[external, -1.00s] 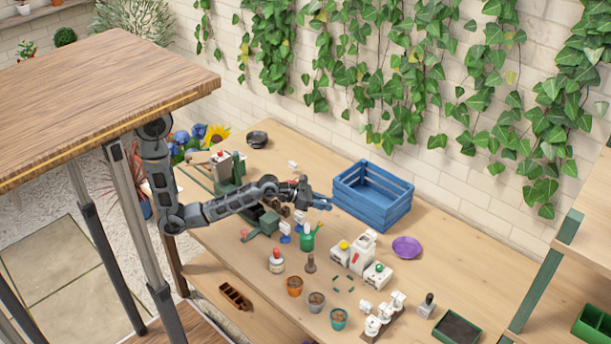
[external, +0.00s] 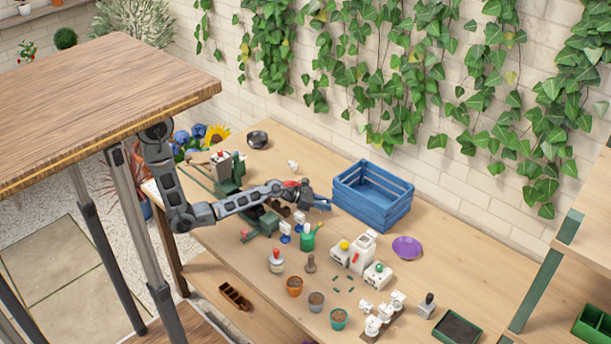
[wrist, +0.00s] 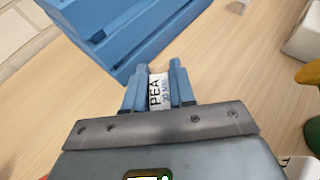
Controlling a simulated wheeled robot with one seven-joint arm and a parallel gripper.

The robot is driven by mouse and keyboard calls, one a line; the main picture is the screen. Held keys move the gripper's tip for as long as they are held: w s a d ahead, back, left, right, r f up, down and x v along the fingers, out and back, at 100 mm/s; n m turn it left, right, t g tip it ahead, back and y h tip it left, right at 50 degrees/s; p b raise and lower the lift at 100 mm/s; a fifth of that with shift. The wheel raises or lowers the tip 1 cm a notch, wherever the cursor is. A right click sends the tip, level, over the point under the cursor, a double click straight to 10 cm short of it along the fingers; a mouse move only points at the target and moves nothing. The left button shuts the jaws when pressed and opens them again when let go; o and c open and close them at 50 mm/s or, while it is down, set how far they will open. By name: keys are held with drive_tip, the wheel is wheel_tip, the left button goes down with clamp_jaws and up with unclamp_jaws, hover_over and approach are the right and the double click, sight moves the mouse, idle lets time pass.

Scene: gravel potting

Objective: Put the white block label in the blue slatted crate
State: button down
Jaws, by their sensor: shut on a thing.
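My gripper (wrist: 158,88) is shut on the white block label (wrist: 158,90), which shows "PEA" lettering between the two blue fingers in the wrist view. In the external view my gripper (external: 322,203) is just left of the blue slatted crate (external: 374,208), and the label cannot be made out there. The crate also shows in the wrist view (wrist: 135,45), beyond the fingertips and apart from them. The visible part of the crate's inside looks empty in the external view.
A green watering can (external: 308,239) stands below my gripper. White boxes with coloured knobs (external: 355,255) and a purple saucer (external: 407,247) lie right of it. Small pots (external: 316,301) stand near the front edge. The tabletop behind the gripper is mostly clear.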

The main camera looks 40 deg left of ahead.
drive_tip(key=shift+f, duration=0.45)
drive_tip(key=c, duration=0.9)
unclamp_jaws()
drive_tip(key=shift+c, duration=0.2)
drive_tip(key=shift+r, duration=0.1)
drive_tip(key=shift+r, duration=0.15)
drive_tip(key=v, duration=1.2)
